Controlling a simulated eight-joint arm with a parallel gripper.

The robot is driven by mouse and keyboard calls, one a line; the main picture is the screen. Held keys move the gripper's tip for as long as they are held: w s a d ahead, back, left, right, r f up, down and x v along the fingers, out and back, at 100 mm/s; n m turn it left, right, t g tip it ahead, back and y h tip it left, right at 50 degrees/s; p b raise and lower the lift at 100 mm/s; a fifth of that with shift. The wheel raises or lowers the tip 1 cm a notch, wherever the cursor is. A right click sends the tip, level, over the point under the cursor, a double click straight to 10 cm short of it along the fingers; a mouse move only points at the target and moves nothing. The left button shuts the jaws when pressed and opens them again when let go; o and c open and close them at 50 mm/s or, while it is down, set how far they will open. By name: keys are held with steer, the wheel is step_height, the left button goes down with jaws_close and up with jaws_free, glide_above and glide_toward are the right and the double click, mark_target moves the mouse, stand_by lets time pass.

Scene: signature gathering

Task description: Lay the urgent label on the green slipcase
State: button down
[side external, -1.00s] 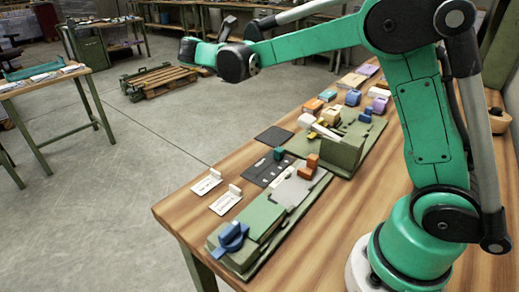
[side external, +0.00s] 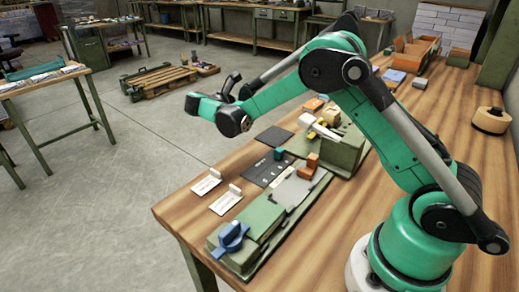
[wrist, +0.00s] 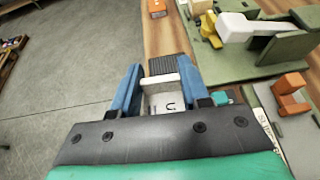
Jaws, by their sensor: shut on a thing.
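In the wrist view my gripper (wrist: 158,82) has its two blue fingers closed on the white tab of a small white label (wrist: 165,104). A dark "U" shows on it; the rest of its print is hidden by my gripper. The fingers and held label cannot be made out in the side view. I cannot tell for sure which green thing is the slipcase. A green upright case (side external: 343,150) stands mid-table, and a long green block (side external: 262,220) with a blue knob (side external: 231,236) lies at the near end.
Two white tabbed labels (side external: 206,185) (side external: 225,204) lie at the table's left edge. Nearby are a black plate (side external: 262,172), a teal block (side external: 279,153), an orange block (side external: 313,161) and a dark mat (side external: 274,137). A tape roll (side external: 491,120) sits at right. The table's near right is bare.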

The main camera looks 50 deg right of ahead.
step_height(320, 180, down, 11)
steer(key=shift+r, duration=0.1)
stand_by(0.3)
steer(key=shift+c, duration=2.1)
jaws_free()
steer(key=shift+f, duration=0.25)
steer(key=shift+a, duration=0.1)
